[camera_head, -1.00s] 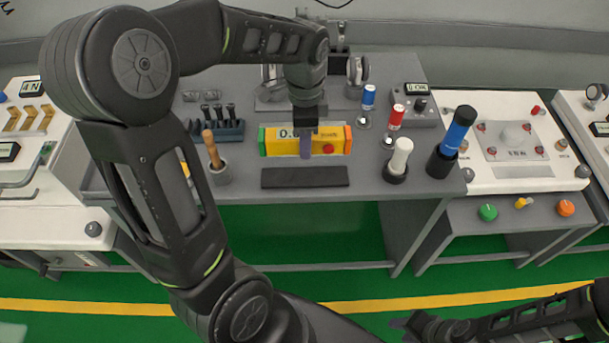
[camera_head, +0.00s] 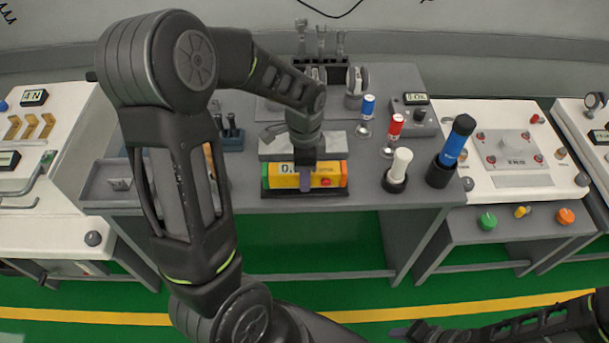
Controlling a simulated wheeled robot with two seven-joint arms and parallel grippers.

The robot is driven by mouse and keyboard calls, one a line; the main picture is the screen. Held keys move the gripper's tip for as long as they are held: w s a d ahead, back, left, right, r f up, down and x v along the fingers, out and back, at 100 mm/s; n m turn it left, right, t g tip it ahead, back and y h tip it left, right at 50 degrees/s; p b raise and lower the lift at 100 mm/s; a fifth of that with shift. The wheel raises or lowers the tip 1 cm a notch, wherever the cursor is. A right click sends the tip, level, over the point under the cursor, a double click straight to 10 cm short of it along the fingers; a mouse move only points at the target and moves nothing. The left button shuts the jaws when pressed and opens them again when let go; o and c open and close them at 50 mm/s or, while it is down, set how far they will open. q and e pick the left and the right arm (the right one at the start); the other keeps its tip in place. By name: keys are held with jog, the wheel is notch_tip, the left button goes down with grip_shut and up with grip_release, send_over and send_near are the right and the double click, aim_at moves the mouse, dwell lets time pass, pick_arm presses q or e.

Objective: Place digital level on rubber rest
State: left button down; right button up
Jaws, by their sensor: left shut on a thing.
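The digital level (camera_head: 333,171) is a yellow bar with a green left end, an orange right end, a small display and a red button. My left gripper (camera_head: 305,174) is shut on its middle from above, and a finger covers part of the front. The level is over the rubber rest (camera_head: 290,193), a flat black strip that shows mainly as a thin dark edge below the level. I cannot tell whether the level touches it. My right gripper (camera_head: 408,330) is low at the bottom right, away from the bench; its jaws are too unclear to judge.
A light grey block (camera_head: 337,146) lies just behind the level. To the right stand a white-handled tool (camera_head: 399,165), red and blue-topped tools, and a large blue-and-black one (camera_head: 450,150). A grey tray (camera_head: 110,185) is at the left. My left arm hides part of the bench's left side.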

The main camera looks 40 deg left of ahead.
pick_arm(q)
jog(key=shift+f, duration=0.65)
jog(key=shift+f, duration=0.25)
jog(key=c, duration=0.9)
grip_release()
jog(key=shift+r, duration=0.1)
notch_tip(320, 180, up, 12)
jog(key=shift+r, duration=0.2)
